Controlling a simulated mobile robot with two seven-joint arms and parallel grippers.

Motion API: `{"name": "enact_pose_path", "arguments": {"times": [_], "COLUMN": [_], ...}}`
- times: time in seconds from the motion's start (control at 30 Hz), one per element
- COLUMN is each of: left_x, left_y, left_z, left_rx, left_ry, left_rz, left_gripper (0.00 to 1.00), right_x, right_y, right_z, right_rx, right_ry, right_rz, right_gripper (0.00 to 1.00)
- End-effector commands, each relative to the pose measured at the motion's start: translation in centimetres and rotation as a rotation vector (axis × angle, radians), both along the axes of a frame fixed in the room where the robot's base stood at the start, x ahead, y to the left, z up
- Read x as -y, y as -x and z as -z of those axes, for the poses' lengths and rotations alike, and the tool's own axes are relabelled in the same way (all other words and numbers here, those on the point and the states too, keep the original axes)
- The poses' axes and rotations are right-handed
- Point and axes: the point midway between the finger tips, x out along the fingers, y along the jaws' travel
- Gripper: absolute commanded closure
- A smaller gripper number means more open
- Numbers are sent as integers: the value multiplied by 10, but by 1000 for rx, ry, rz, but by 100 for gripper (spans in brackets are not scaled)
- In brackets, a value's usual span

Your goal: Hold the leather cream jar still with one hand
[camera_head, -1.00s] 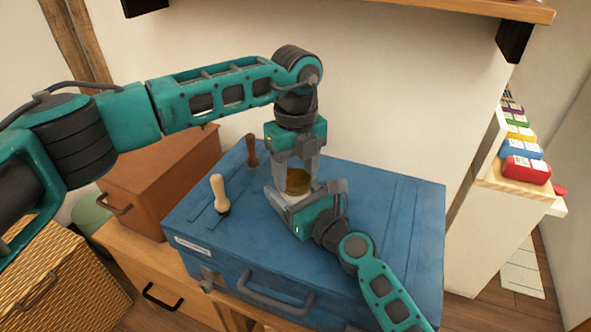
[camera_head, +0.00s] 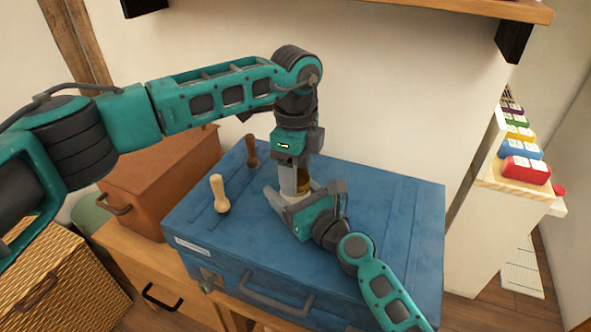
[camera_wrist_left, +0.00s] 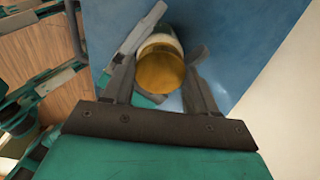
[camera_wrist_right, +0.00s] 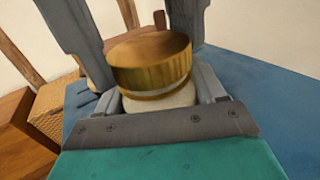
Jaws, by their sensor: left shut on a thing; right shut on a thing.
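The leather cream jar stands upright on the blue suitcase (camera_head: 390,225), with a golden-brown lid (camera_head: 304,181) and a pale cream body (camera_wrist_right: 165,99). My left gripper (camera_head: 297,186) points down from above, its fingers shut around the lid; the lid also shows in the left wrist view (camera_wrist_left: 162,70). My right gripper (camera_head: 301,194) comes in low from the front right, shut on the jar's body, with a finger on either side. In the head view the fingers hide most of the jar. The lid sits on the body; I cannot tell how tightly.
A tool with a pale wooden handle (camera_head: 218,194) and one with a dark handle (camera_head: 252,152) stand on the suitcase's left side. A brown box (camera_head: 165,180) is to the left. The suitcase top is clear on the right. A wall shelf (camera_head: 400,6) is above.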

Motion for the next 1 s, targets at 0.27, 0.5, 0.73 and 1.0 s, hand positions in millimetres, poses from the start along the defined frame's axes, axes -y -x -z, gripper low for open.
{"name": "enact_pose_path", "arguments": {"times": [0.27,0.5,0.73,1.0], "left_x": [0,0,0,0], "left_y": [0,0,0,0], "left_z": [-5,-14,-21,-22], "left_rx": [1,2,0,0], "left_ry": [0,1,0,0], "left_rz": [0,0,0,0], "left_gripper": [79,79,79,79], "right_x": [0,0,0,0], "right_y": [0,0,0,0], "right_z": [0,0,0,0], "right_rx": [0,-1,-1,-1], "right_ry": [1,1,1,1], "right_rz": [0,0,0,-1], "right_gripper": [100,100,100,100]}}
